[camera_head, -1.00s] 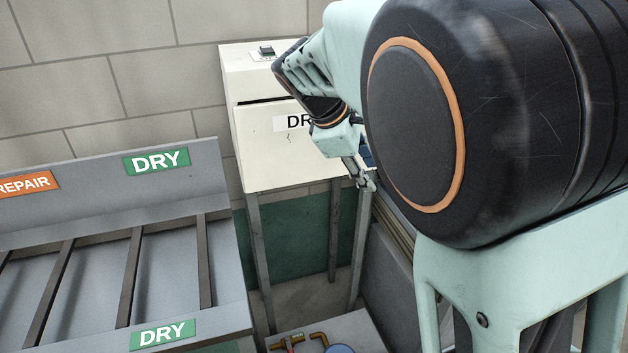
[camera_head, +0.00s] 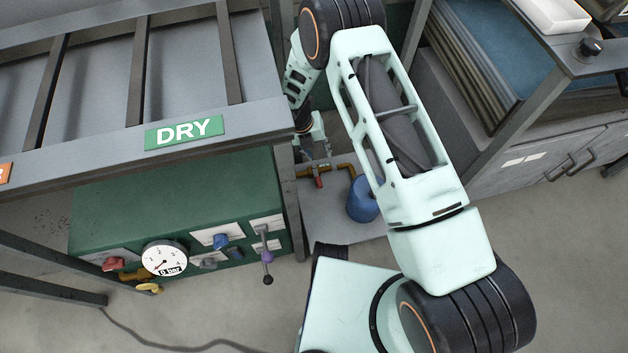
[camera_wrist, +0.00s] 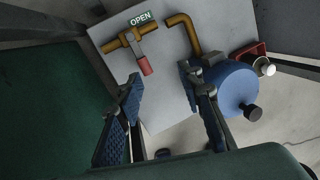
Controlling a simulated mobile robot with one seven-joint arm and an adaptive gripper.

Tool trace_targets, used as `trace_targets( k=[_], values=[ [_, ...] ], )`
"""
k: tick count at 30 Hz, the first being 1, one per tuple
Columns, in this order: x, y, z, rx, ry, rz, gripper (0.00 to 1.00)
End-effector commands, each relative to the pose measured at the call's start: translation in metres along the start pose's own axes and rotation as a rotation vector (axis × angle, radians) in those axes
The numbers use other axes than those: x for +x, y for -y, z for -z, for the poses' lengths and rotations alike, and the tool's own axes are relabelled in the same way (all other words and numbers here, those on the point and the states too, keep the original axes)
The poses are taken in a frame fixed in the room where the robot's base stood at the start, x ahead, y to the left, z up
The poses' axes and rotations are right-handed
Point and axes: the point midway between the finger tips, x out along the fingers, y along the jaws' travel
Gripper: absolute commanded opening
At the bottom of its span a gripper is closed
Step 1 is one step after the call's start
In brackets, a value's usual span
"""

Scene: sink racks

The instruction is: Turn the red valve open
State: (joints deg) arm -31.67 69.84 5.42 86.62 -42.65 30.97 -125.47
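The red valve handle (camera_wrist: 146,66) hangs from a brass pipe fitting (camera_wrist: 118,42) on a pale grey board. A green OPEN label (camera_wrist: 139,18) sits beside the fitting. The handle also shows in the head view (camera_head: 319,183), below the brass pipe. My gripper (camera_wrist: 161,82) is open and empty, one finger on each side of the view. The red handle appears ahead of the gap, nearer the left fingertip; I see no contact. In the head view my gripper (camera_head: 312,148) is partly hidden beside the rack, close above the pipe.
A blue round container (camera_wrist: 238,88) stands close to the right finger. A bent brass pipe (camera_wrist: 183,30) is near it. A green panel (camera_head: 200,200) with a gauge (camera_head: 165,258), a red knob (camera_head: 113,264) and levers is at left. The DRY rack (camera_head: 110,140) overhangs the panel.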

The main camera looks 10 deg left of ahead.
Motion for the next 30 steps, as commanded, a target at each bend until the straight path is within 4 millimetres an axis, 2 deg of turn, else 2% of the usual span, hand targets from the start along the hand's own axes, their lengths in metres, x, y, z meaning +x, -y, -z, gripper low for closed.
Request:
trace_targets(
  k=[1,3,6,11,24,30],
  values=[
    [0.020,-0.010,0.011,-0.045,-0.016,-0.020,0.34],
    [0.034,-0.020,0.021,-0.097,-0.028,-0.043,0.34],
    [0.045,-0.029,0.029,-0.140,-0.037,-0.063,0.34],
    [0.060,-0.032,0.032,-0.153,-0.040,-0.068,0.34],
    [0.137,-0.037,0.035,-0.151,-0.038,-0.067,0.34],
    [0.152,-0.037,0.036,-0.149,-0.038,-0.066,0.34]
  ],
)
